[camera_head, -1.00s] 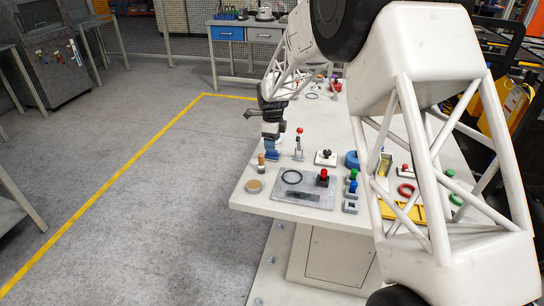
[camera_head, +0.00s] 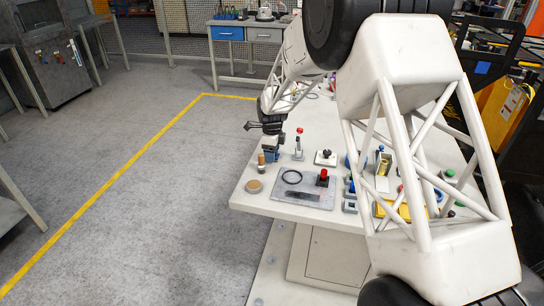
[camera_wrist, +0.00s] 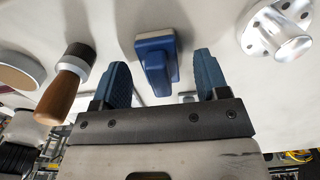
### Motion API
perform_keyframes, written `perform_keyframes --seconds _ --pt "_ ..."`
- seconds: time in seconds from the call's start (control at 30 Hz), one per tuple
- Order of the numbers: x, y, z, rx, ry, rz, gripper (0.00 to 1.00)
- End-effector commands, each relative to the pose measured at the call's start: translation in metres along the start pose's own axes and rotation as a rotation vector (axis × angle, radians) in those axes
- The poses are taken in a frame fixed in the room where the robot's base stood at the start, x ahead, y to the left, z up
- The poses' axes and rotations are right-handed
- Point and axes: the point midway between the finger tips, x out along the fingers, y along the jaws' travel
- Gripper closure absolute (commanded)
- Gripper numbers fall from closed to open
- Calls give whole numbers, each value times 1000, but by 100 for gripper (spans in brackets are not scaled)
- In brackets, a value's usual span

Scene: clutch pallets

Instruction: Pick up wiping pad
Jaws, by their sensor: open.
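The wiping pad is a blue block with a raised blue grip and a pale underside. In the wrist view the wiping pad (camera_wrist: 152,48) sits on the white table, between and just beyond my gripper's fingers. In the head view the wiping pad (camera_head: 271,155) shows near the table's left edge, just below my gripper, partly hidden by it. My gripper (camera_wrist: 162,66) is open, with blue fingers on either side of the grip's line and nothing held. In the head view my gripper (camera_head: 268,138) is dark and close above the pad. Contact is not visible.
A wooden-handled tool (camera_wrist: 62,97) stands close left of the gripper, beside a round tan disc (camera_wrist: 14,78). A metal flanged post (camera_wrist: 285,36) is at the right. The head view shows a grey plate (camera_head: 305,192) with a black ring, and a white block (camera_head: 325,158).

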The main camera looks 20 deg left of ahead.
Motion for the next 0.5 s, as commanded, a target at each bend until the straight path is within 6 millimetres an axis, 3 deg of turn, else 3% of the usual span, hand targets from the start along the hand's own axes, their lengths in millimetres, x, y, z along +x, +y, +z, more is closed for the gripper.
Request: perform_keyframes --seconds 0.1,0.4,0.5 --pt "0 0 0 0 0 0 33" --pt "0 0 0 0 0 0 79" --pt "0 0 0 0 0 0 90"
